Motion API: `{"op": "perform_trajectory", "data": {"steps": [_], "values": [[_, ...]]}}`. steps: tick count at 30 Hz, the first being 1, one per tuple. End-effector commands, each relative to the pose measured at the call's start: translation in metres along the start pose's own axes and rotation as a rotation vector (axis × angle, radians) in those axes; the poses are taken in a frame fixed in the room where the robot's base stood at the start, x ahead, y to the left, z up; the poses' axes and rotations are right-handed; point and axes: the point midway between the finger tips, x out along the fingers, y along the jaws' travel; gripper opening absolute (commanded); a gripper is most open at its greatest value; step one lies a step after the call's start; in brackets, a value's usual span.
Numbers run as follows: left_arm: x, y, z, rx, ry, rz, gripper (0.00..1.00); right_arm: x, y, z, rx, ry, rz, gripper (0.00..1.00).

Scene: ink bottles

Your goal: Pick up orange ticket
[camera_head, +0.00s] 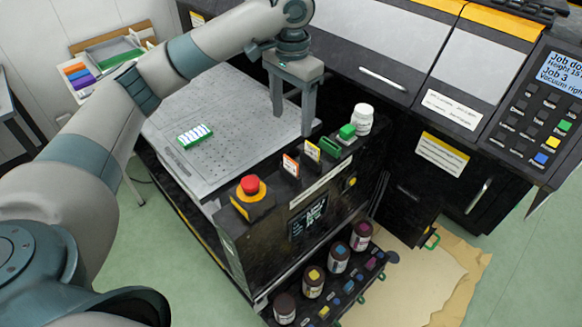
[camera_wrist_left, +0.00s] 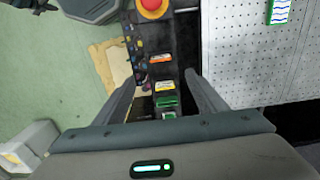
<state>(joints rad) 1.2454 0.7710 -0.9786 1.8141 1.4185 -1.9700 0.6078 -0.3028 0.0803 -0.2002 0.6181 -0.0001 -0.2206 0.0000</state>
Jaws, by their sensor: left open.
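The orange ticket (camera_head: 291,165) stands upright in a slot on top of the black control box, in the head view. In the left wrist view it is a thin orange and white strip (camera_wrist_left: 160,58), beyond the fingertips. A yellow ticket (camera_head: 312,150) and a green one (camera_head: 329,146) stand in a row beside it, farther from the red button. My left gripper (camera_head: 292,117) is open and empty, fingers pointing down, above the area behind the tickets. In the left wrist view its fingers (camera_wrist_left: 163,90) straddle the yellow and green tickets in the picture. My right gripper is not seen.
A red emergency button (camera_head: 250,185) sits on the box's near corner. A white bottle (camera_head: 362,119) and a green button (camera_head: 347,131) are at its far end. A perforated bed (camera_head: 225,112) carries a green-and-white block (camera_head: 195,136). Several ink bottles (camera_head: 338,259) stand below.

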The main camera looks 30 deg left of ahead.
Motion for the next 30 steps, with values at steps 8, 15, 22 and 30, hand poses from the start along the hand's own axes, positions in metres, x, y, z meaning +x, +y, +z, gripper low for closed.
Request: {"op": "perform_trajectory", "data": {"steps": [8,15,22,30], "values": [[0.047,0.000,0.001,0.000,-0.004,0.000,0.65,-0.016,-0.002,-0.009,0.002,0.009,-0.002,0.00],[0.087,0.000,0.001,0.000,-0.003,0.000,0.65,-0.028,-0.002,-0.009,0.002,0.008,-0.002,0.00],[0.104,0.000,0.000,0.000,0.000,-0.001,0.65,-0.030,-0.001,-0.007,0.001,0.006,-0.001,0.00],[0.104,0.000,0.000,0.001,0.000,0.000,0.65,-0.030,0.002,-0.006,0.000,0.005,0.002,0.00]]}}
